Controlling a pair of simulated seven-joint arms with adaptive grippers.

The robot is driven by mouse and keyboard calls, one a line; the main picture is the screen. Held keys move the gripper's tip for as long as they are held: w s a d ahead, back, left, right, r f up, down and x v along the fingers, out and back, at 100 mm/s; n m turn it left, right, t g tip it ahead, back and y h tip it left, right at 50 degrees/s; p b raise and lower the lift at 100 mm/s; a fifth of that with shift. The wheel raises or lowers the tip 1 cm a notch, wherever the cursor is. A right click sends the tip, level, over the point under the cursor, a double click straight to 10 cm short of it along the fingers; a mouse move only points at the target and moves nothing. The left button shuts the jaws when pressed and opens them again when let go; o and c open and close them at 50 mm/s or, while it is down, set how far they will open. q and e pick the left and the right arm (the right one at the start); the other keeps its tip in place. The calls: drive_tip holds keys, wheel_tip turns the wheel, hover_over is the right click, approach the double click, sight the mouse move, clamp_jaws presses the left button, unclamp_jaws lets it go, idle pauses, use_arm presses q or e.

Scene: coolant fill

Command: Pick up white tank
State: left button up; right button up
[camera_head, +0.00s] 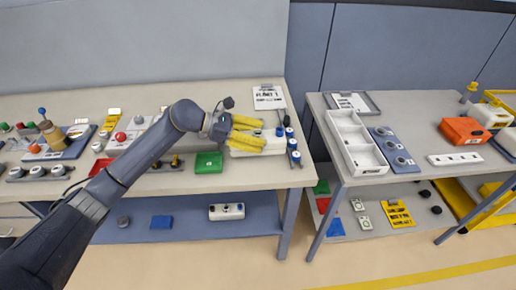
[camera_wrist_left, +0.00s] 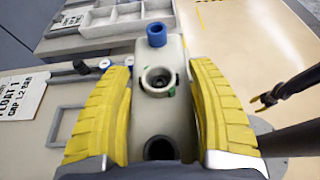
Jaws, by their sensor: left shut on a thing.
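The white tank (camera_head: 268,149) is a pale, box-like body near the right end of the left workbench. My left gripper (camera_head: 247,135) has yellow ribbed fingers and is shut on it from above. In the left wrist view, the tank (camera_wrist_left: 155,110) lies between the two fingers (camera_wrist_left: 158,115). It has a round, collared port in the middle, a dark round opening nearer the camera and a blue cap (camera_wrist_left: 156,34) at the far end. Whether the tank touches the bench is unclear. A dark jointed part with a small claw-like end, probably my right gripper (camera_wrist_left: 257,101), shows at the right of the wrist view.
A green block (camera_head: 209,162) lies left of the tank. Blue-capped fittings (camera_head: 291,144) stand just to its right, with a labelled board (camera_head: 268,97) behind. Across a gap, the second table holds a white divided tray (camera_head: 344,133) and an orange box (camera_head: 464,131).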

use_arm(q)
wheel_tip(320, 180, up, 15)
drive_tip(key=s+a+n+t, duration=0.1)
drive_tip(key=s+a, duration=0.1)
drive_tip(key=a, duration=0.1)
drive_tip(key=s+a+f+n+t+y, duration=0.1)
drive_tip(key=s+a+f+n+t, duration=0.2)
drive_tip(key=s+a+f, duration=0.35)
drive_tip(key=s+a+f+n+t+y, duration=0.2)
drive_tip(key=s+a+f+t, duration=0.1)
drive_tip(key=a+f, duration=0.65)
drive_tip(key=w+d+r+m+g+h, duration=0.1)
drive_tip(key=w+d+r+g, duration=0.1)
drive_tip(key=w+d+r, duration=0.3)
drive_tip(key=w+d+r+m+g+h, duration=0.1)
drive_tip(key=w+d+r+m, duration=0.2)
drive_tip(key=r, duration=0.5)
drive_tip(key=w+d+m+g, duration=0.2)
drive_tip(key=w+d+g, duration=0.1)
drive_tip(key=d, duration=0.8)
drive_tip(key=shift+w+f+g+h, duration=0.15)
drive_tip(key=shift+w+g+h, duration=0.1)
drive_tip(key=shift+g+h, duration=0.2)
